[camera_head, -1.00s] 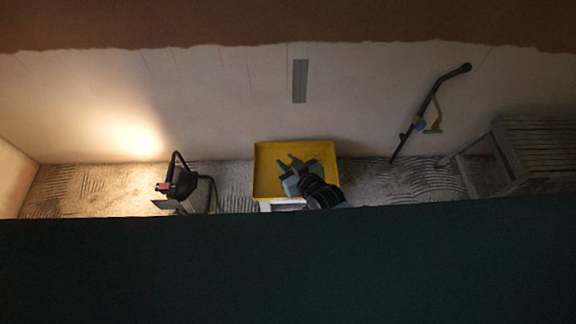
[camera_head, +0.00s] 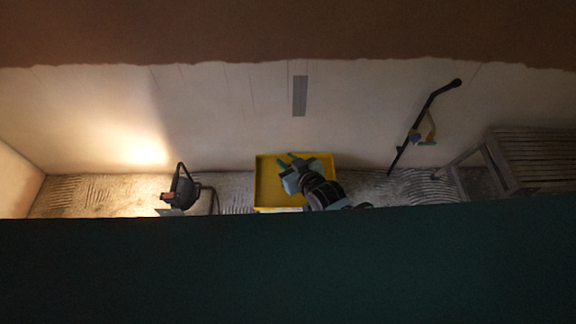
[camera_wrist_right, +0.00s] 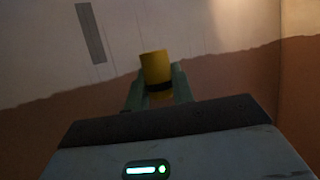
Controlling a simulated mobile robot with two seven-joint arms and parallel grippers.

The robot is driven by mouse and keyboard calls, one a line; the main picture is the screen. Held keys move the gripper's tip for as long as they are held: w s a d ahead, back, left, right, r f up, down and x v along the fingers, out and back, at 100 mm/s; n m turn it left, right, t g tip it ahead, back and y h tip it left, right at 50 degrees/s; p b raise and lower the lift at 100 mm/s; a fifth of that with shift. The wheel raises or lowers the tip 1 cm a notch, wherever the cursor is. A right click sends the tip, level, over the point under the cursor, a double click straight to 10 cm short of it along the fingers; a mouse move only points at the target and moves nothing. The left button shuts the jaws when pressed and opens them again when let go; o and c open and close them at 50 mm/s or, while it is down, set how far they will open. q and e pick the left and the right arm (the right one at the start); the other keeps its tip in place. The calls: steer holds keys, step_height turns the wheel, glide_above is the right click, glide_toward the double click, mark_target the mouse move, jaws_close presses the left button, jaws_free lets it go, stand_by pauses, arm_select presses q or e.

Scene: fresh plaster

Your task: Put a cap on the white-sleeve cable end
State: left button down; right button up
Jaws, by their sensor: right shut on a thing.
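My right gripper (camera_head: 289,160) shows in the head view in front of the yellow tray, its pale green fingers pointing up and left. The right wrist view shows it shut on a yellow cylinder with a black band (camera_wrist_right: 154,67), probably the cap. I cannot pick out the white-sleeve cable end. My left gripper is not in view.
The yellow tray (camera_head: 265,183) stands at the wall's foot. A work lamp (camera_head: 183,188) lights the wall at left. A black pole tool (camera_head: 425,118) leans to the right, near a slatted bench (camera_head: 535,155). A grey plate (camera_head: 299,96) is on the wall. A dark green area fills the foreground.

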step_height(320, 180, up, 49)
steer(key=shift+r, duration=0.15)
stand_by(6.3)
